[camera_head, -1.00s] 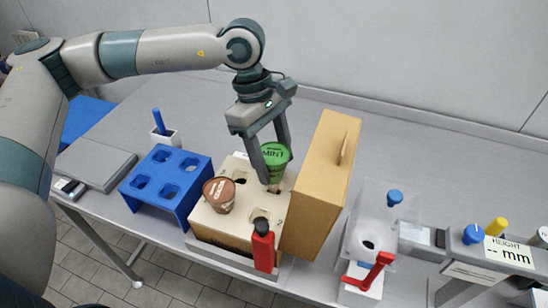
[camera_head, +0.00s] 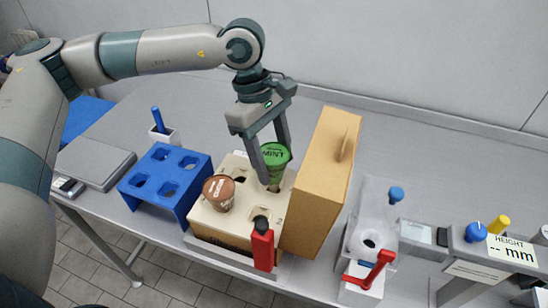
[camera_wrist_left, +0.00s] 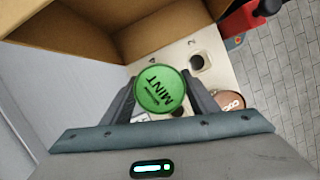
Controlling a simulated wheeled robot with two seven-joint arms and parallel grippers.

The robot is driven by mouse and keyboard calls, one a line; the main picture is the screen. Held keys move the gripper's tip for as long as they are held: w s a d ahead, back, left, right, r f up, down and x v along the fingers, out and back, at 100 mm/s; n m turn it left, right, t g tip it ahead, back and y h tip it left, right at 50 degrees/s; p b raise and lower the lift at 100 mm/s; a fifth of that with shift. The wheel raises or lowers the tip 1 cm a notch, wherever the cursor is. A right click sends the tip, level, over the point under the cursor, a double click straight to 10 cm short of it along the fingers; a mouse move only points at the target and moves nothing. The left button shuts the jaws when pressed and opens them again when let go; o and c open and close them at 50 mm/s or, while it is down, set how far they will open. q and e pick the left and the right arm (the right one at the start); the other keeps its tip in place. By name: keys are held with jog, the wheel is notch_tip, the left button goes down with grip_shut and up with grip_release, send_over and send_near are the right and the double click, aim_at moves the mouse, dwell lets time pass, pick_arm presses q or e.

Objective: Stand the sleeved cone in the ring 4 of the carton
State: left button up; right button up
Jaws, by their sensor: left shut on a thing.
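The green-lidded sleeved cone marked MINT (camera_head: 275,154) is upright between the fingers of my left gripper (camera_head: 270,150), which is shut on it. The lid also shows in the left wrist view (camera_wrist_left: 159,90). The cone is over the far right ring of the cream-topped carton (camera_head: 246,222). Its lower end is at that ring; I cannot tell how far in it is. A brown-lidded cone (camera_head: 219,188) stands in the near left ring. An open ring shows in the left wrist view. The ring numbers are mostly unreadable. My right gripper is not in view.
A tall tan cardboard box (camera_head: 318,185) stands close on the right of the held cone. A red bottle-like object (camera_head: 263,245) is at the carton's front. A blue holed rack (camera_head: 165,180) is on the left. A clear fixture with a red lever (camera_head: 371,272) is on the right.

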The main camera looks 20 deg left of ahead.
pick_arm(q)
jog(key=shift+f+b, duration=0.3)
